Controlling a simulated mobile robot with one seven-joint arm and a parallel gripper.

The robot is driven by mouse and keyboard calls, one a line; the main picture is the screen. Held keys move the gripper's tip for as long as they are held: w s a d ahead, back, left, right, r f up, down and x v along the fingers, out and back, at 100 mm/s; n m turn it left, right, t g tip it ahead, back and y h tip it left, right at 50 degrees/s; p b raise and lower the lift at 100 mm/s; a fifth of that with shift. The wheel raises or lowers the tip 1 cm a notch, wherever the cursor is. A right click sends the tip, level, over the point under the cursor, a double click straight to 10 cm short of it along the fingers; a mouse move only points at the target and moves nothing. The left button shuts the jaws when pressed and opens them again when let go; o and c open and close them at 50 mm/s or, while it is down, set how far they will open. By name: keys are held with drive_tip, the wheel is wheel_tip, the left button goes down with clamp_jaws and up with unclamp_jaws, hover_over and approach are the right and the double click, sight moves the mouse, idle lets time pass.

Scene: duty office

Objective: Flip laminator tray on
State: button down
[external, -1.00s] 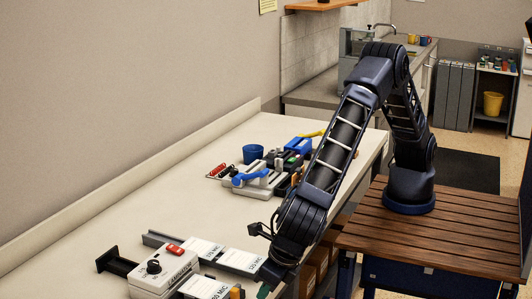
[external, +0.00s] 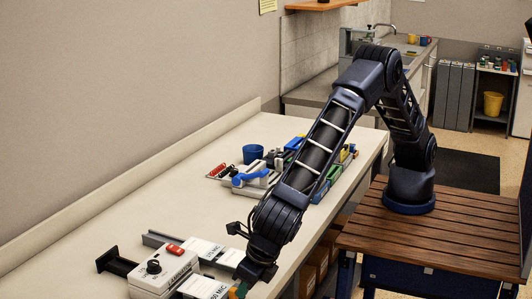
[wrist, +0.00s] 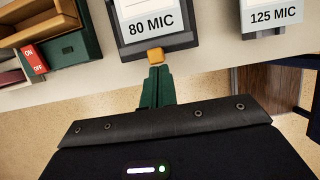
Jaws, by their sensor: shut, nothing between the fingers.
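The white laminator block (external: 165,274) with a black knob (external: 153,267) and a red part (external: 174,248) sits at the front left of the bench, among labelled trays. The "80 MIC" tray (wrist: 126,48) has a small orange tab (wrist: 155,55) on its near edge. The "125 MIC" tray (wrist: 265,34) is to its right in the wrist view. My gripper (wrist: 155,70) is shut and empty, its green fingertips right at the orange tab; I cannot tell if they touch. In the external view, my gripper (external: 241,288) is low at the bench's front edge.
A red ON/OFF piece (wrist: 35,58) shows beside a green box (wrist: 85,42) at left in the wrist view. A blue cup (external: 253,152) and a cluttered tray (external: 250,188) stand farther along the white bench (external: 130,225). The bench between is mostly clear.

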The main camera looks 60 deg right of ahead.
drive_tip(key=shift+w, duration=1.9)
drive_tip(key=s, duration=0.4)
drive_tip(key=shift+s, duration=0.25)
drive_tip(key=v, duration=1)
drive_tip(key=shift+w, duration=0.1)
